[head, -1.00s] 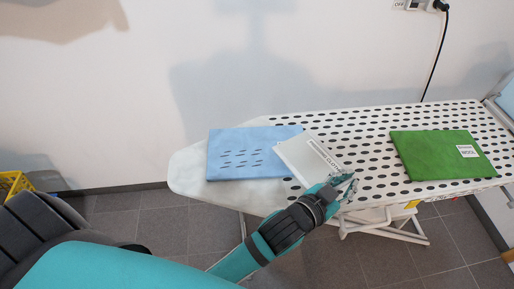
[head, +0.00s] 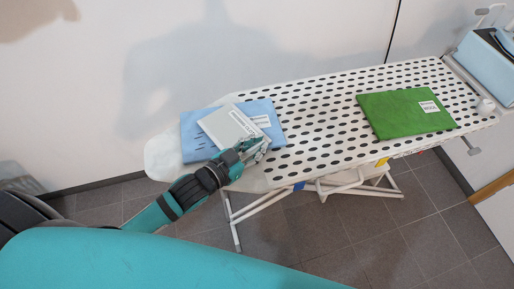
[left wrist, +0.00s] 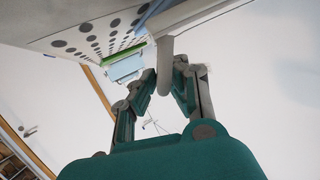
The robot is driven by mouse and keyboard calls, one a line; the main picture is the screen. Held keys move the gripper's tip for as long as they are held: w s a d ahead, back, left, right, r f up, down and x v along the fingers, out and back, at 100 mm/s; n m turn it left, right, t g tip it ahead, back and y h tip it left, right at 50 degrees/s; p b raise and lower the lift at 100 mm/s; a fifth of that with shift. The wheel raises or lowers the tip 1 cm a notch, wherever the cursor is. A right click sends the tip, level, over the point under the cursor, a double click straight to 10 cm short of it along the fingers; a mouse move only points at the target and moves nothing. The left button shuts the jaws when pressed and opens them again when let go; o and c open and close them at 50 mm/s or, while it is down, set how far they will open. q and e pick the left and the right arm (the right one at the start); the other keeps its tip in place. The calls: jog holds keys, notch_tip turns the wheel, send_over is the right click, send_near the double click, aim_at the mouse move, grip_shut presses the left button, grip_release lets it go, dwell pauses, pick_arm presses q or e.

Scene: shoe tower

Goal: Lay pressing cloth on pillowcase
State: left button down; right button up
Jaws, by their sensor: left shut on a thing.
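The pale grey pressing cloth (head: 226,126), a flat folded piece with a printed label, is over the middle of the light blue pillowcase (head: 192,148). The pillowcase lies flat near the rounded left end of the ironing board and shows around the cloth. My left gripper (head: 257,149) is shut on the cloth's right front edge. In the left wrist view the fingers (left wrist: 166,82) close around the cloth's pale edge (left wrist: 165,60). I cannot tell whether the cloth touches the pillowcase. My right gripper is not in view.
A green folded cloth (head: 405,113) with a white label lies on the right half of the white, black-dotted ironing board (head: 315,125). A light blue box-like thing (head: 487,68) stands beyond the board's right end. The board between pillowcase and green cloth is clear.

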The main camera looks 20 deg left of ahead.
pick_arm(q)
jog(key=shift+d+f, duration=0.1)
jog(key=shift+f, duration=0.8)
jog(key=c, duration=1.4)
grip_release()
jog(key=shift+s, duration=0.1)
jog(key=v, duration=1.2)
jog(key=shift+b, duration=0.35)
